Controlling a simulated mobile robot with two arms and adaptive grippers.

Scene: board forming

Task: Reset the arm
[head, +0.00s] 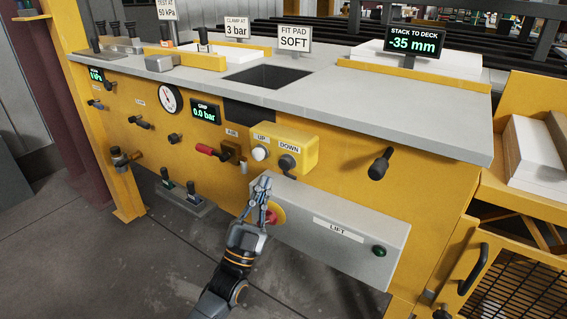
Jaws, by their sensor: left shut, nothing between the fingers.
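My left arm rises from the bottom middle, and its gripper (263,186) is shut and empty. The gripper is in front of the left end of the grey LIFT box (335,233). A red button on a yellow plate (279,214) shows just right of the fingers, partly hidden by them. I cannot tell whether the fingers touch it. Above is a yellow box with a white UP button (260,153) and a dark DOWN button (287,162). My right gripper is not in view.
The yellow machine's grey deck (350,105) overhangs the panel. A red-handled lever (209,150) and a black knob (380,165) stick out from the panel. The grey floor (90,265) at left is clear. Displays read -35 mm and 0.0 bar.

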